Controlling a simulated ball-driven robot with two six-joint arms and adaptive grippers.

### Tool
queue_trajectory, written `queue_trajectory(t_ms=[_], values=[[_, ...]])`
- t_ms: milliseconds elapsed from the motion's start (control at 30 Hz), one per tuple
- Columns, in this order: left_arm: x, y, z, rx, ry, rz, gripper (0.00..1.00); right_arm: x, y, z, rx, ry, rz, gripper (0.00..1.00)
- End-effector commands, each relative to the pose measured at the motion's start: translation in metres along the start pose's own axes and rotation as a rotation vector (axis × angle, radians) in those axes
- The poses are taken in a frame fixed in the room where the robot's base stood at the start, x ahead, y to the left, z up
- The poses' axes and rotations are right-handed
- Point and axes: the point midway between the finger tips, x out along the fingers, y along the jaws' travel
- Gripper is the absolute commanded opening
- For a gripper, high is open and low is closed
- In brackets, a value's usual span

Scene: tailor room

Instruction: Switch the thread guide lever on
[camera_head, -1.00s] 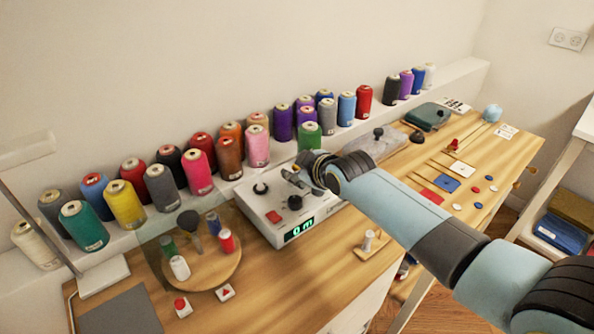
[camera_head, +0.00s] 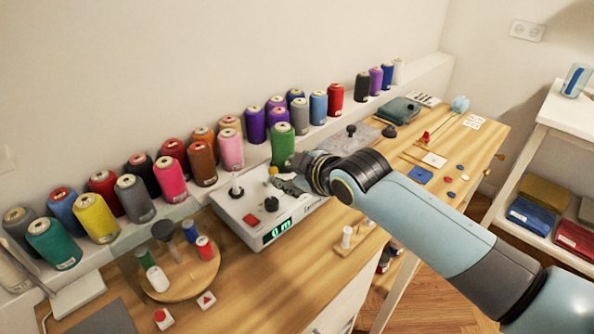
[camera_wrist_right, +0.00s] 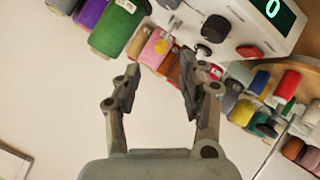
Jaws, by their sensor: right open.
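The white machine (camera_head: 270,222) stands on the wooden table with a green-lit display, a red button (camera_head: 251,220) and black knobs. A small lever with a yellow ball tip (camera_head: 273,171) stands at its back; I take this for the thread guide lever. It also shows in the right wrist view (camera_wrist_right: 161,47), just beyond the fingertips. My right gripper (camera_head: 284,183) is over the machine's back right part, beside the lever. In the wrist view its fingers (camera_wrist_right: 159,68) are apart with nothing between them. Whether the lever is on cannot be told. My left gripper is out of view.
Several thread spools line the shelf behind, with a green spool (camera_head: 283,146) close to my right gripper. A round wooden board (camera_head: 180,275) with small spools stands left of the machine. A small wooden stand (camera_head: 350,240) is at its right.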

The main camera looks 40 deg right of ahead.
Motion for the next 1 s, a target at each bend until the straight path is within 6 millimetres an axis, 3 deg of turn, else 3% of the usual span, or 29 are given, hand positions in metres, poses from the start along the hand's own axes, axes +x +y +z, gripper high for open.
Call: queue_trajectory(t_ms=[200, 833, 1000], values=[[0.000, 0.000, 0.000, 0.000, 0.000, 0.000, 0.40, -0.028, 0.000, 0.000, 0.000, 0.000, 0.000, 0.41], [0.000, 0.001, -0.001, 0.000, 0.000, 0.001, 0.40, -0.033, 0.000, 0.000, 0.002, -0.001, -0.001, 0.41], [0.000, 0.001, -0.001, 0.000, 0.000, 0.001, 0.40, -0.057, -0.015, 0.012, 0.077, -0.082, -0.055, 0.41]])
